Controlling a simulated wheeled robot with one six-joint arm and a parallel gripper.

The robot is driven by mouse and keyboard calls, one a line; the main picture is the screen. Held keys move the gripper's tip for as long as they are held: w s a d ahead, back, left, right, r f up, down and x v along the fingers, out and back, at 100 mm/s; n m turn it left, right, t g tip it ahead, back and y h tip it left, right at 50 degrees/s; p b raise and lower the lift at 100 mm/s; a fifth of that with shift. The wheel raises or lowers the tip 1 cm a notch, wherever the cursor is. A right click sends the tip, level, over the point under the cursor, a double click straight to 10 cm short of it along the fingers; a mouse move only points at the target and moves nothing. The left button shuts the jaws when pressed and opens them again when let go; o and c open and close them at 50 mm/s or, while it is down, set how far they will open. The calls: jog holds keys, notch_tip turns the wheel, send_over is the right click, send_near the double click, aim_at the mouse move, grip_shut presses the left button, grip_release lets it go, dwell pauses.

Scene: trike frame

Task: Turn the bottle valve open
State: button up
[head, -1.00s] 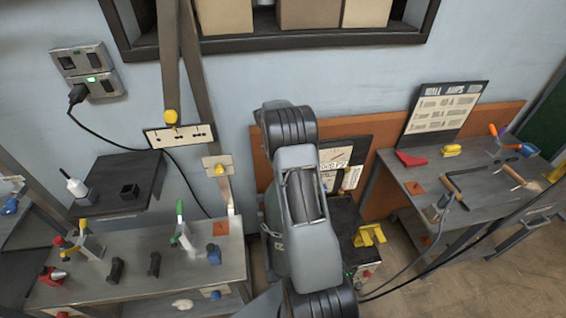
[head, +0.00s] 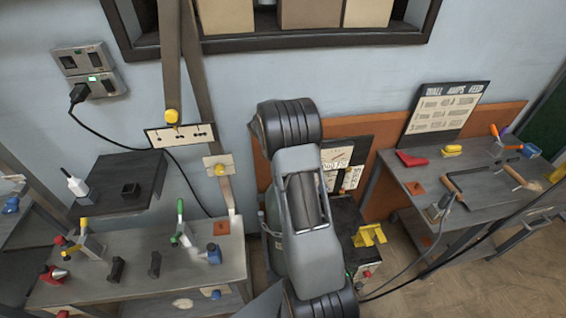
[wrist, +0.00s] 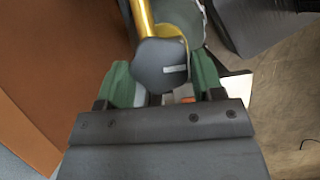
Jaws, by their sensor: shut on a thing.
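The bottle valve (wrist: 161,62) shows in the wrist view as a dark round knob with a short pale mark on its face. My gripper (wrist: 160,75) has its two green fingers on either side of the knob and is shut on it. Behind the knob are yellow parts and a grey-green rounded body, which looks like the bottle (wrist: 188,16). In the head view my arm covers the valve and my gripper. A strip of the bottle (head: 273,235) shows at the arm's left side.
A workbench with tools (head: 440,178) stands at the right. A bench with small fixtures (head: 90,288) stands at the left. Cables cross the floor at the right.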

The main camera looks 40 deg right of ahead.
jog(key=shift+w+r+n, duration=0.1)
jog(key=shift+n, duration=0.3)
jog(key=o, duration=0.9)
jog(key=shift+o, duration=0.2)
jog(key=b+v, duration=0.1)
jog(key=v, duration=1.2)
jog(key=shift+a+r, duration=0.25)
jog(key=shift+a, duration=0.05)
